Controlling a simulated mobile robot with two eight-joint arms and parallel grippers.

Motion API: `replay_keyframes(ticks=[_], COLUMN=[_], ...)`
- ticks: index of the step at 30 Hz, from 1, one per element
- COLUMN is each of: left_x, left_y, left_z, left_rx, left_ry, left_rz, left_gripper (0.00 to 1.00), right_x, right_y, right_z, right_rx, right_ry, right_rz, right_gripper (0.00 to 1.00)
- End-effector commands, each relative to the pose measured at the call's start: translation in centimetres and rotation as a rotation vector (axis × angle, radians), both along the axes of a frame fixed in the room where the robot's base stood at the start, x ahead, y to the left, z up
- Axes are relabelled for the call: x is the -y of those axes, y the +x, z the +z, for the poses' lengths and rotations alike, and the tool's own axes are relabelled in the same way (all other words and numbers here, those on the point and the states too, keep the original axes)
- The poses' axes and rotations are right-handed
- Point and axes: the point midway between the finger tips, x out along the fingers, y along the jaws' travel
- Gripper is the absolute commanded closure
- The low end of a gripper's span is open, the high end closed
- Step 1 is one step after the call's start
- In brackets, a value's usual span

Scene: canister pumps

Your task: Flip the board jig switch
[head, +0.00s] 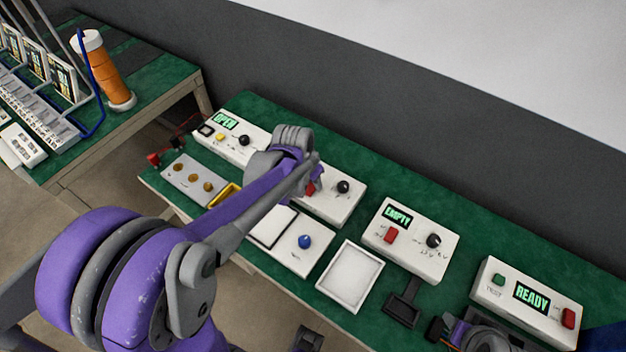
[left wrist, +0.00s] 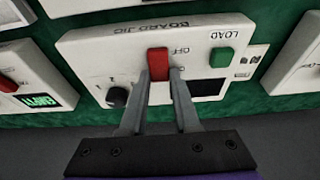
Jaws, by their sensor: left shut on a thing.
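The board jig box (head: 326,207) is a white box on the green bench, with a black knob and a red switch (head: 311,188). In the left wrist view the box (left wrist: 110,52) appears upside down, with its BOARD JIG lettering, a green LOAD button, a dark display and the red switch (left wrist: 158,64) by an OFF mark. My left gripper (head: 305,182) reaches over the box. In the left wrist view its fingertips (left wrist: 159,76) are on either side of the red switch, shut on it. In the head view my arm hides part of the box. Part of my right arm's end shows at the bottom right; its fingers are unclear.
Neighbouring white boxes read OPEN (head: 240,142), EMPTY (head: 412,238) and READY (head: 528,303). A white tray (head: 322,284), a panel with a blue knob (head: 304,241) and a black holder (head: 402,308) lie in front. A grey wall stands behind the bench.

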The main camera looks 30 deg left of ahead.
Motion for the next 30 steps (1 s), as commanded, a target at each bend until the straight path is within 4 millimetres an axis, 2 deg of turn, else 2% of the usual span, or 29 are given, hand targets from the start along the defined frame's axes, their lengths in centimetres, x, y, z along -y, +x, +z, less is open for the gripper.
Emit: replay_keyframes(ticks=[5, 6, 11, 22, 26, 30], left_x=[0.0, 0.0, 0.0, 0.0, -0.1, -0.1], left_y=[-0.1, 0.0, 0.0, -0.1, -0.7, -1.6], left_z=[0.0, -0.1, 0.0, 0.5, 2.4, 5.2], left_rx=[-0.003, -0.003, -0.003, -0.003, -0.003, -0.002], left_ry=[-0.001, -0.001, -0.001, -0.001, -0.001, -0.001], left_rz=[0.000, 0.000, 0.000, 0.000, 0.001, 0.000], left_gripper=[1.00, 0.68, 0.40, 0.40, 0.40, 0.40], right_x=[0.0, 0.0, 0.0, 0.0, 0.0, 0.0], right_y=[0.0, 0.0, 0.0, 0.0, 0.1, 0.2], right_z=[0.0, 0.0, 0.0, 0.1, 0.5, 1.0], right_rx=[0.000, 0.000, 0.000, 0.001, 0.002, 0.004], right_ry=[0.000, 0.000, 0.000, 0.000, 0.000, 0.000], right_rz=[0.000, 0.000, 0.000, 0.000, 0.000, 0.000], right_gripper=[0.50, 0.50, 0.50, 0.50, 0.50, 0.50])
